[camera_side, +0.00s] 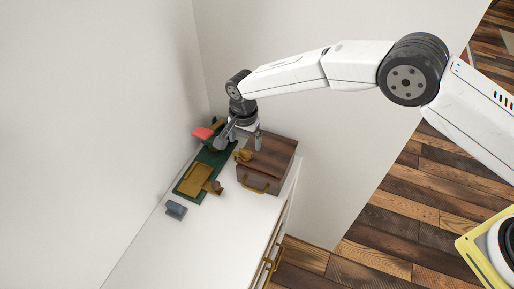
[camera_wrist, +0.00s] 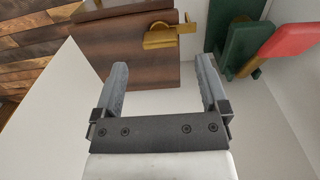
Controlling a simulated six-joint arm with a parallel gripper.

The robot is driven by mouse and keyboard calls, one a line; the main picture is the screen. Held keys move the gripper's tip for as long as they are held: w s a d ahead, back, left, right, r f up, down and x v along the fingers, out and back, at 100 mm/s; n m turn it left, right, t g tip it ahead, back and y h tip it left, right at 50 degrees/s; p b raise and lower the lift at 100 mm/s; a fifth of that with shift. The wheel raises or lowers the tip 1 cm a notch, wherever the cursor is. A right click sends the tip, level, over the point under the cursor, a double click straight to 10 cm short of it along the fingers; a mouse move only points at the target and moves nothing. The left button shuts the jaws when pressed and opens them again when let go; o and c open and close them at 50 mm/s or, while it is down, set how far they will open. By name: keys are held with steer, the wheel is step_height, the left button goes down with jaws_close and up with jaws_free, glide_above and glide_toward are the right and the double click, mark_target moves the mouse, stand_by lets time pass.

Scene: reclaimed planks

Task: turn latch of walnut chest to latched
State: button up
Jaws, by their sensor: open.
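The walnut chest (camera_side: 268,157) is a dark brown wooden box at the back right of the white cabinet top. A brass handle (camera_side: 254,187) is on its front. A brass latch (camera_side: 243,155) sits at its left edge; in the wrist view the latch (camera_wrist: 160,38) shows as a rounded brass piece beside the brown wood (camera_wrist: 105,48). My gripper (camera_side: 240,142) is over the chest's left back part, close to the latch. In the wrist view my gripper (camera_wrist: 162,74) has its grey fingers wide apart with nothing between them, and the latch appears beyond the fingertips.
A green board with a brass plate (camera_side: 196,179) lies left of the chest. A red piece (camera_side: 203,133) stands behind it; it also shows with green parts in the wrist view (camera_wrist: 290,40). A grey-blue block (camera_side: 176,209) is nearer the front. The front cabinet top (camera_side: 195,245) is clear.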

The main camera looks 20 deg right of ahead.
mark_target(246, 151)
steer(key=shift+f, duration=2.4)
jaws_close()
